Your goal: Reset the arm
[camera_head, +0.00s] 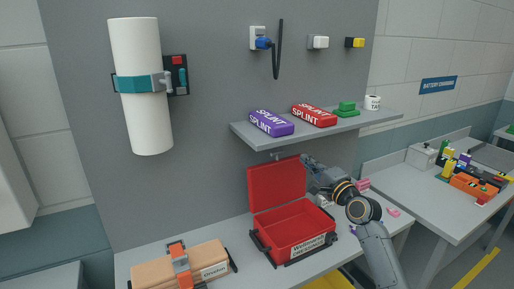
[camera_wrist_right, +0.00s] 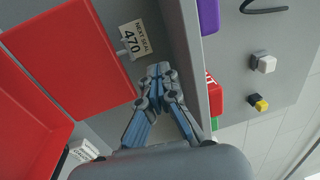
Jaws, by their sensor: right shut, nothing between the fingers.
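My right arm comes in from the lower right in the head view. Its gripper (camera_head: 307,160) is just below the wall shelf (camera_head: 340,123) and beside the raised lid of the open red case (camera_head: 290,220). In the right wrist view the gripper (camera_wrist_right: 158,72) has its fingertips together with nothing between them. My left gripper is not in view.
The shelf holds a purple splint box (camera_head: 271,123), a red splint box (camera_head: 314,116), a green item (camera_head: 346,109) and tape (camera_head: 373,102). An orange-strapped case (camera_head: 180,267) lies on the bench, left of the red case. A white cylinder (camera_head: 140,115) hangs on the wall.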

